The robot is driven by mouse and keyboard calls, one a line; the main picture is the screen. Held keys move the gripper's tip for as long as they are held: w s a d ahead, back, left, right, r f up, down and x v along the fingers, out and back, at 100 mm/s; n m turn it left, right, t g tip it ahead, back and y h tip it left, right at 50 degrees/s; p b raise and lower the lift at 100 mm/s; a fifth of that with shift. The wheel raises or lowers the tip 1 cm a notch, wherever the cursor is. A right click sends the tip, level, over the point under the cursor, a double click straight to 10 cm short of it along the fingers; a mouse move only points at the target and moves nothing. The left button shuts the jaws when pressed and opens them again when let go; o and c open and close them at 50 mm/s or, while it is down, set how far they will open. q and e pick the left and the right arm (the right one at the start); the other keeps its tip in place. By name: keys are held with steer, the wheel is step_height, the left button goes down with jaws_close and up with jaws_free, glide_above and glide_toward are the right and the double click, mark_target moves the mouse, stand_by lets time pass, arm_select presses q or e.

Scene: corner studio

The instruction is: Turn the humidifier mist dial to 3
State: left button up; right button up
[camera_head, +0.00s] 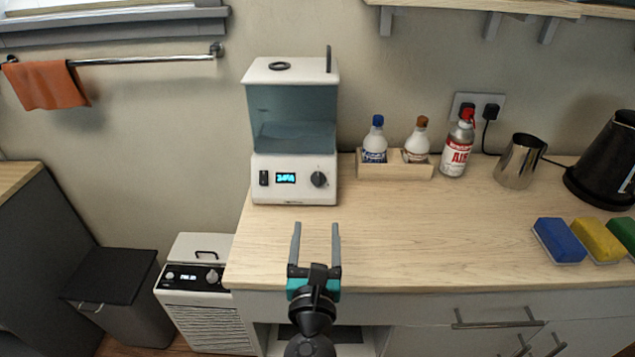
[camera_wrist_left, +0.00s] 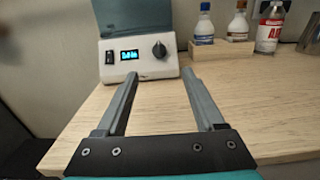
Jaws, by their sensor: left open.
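The humidifier (camera_head: 293,130) stands on the left part of the wooden counter, with a white base and a bluish see-through tank. Its black round mist dial (camera_head: 319,179) is on the right of the front face, beside a lit display (camera_head: 285,178) and a dark switch (camera_head: 263,178). The display text is too small to read. My left gripper (camera_head: 316,226) is open and empty at the counter's front edge, apart from the humidifier and below its dial. In the left wrist view the dial (camera_wrist_left: 159,50) shows beyond the open fingers (camera_wrist_left: 158,82). My right gripper is not in view.
Right of the humidifier are a wooden box (camera_head: 394,170) with two bottles, a red-capped can (camera_head: 458,145), a metal pitcher (camera_head: 519,160) and a black kettle (camera_head: 606,160). Coloured sponges (camera_head: 559,240) lie at the right. The counter (camera_head: 420,230) before the humidifier is clear.

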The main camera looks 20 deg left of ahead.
mark_target(318, 181)
arm_select(q)
steer(key=shift+w+a, duration=0.25)
steer(key=shift+w, duration=0.35)
steer(key=b+x, duration=0.1)
steer(key=x, duration=1.1)
steer(key=shift+w+a+f, duration=0.1)
steer(key=shift+w+f, duration=0.05)
steer(key=shift+w, duration=0.15)
steer(key=shift+w+a, duration=0.1)
steer(key=shift+w, duration=0.55)
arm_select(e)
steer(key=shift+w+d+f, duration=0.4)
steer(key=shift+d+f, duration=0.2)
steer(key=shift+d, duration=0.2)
arm_select(q)
steer(key=c, duration=0.7)
jaws_close()
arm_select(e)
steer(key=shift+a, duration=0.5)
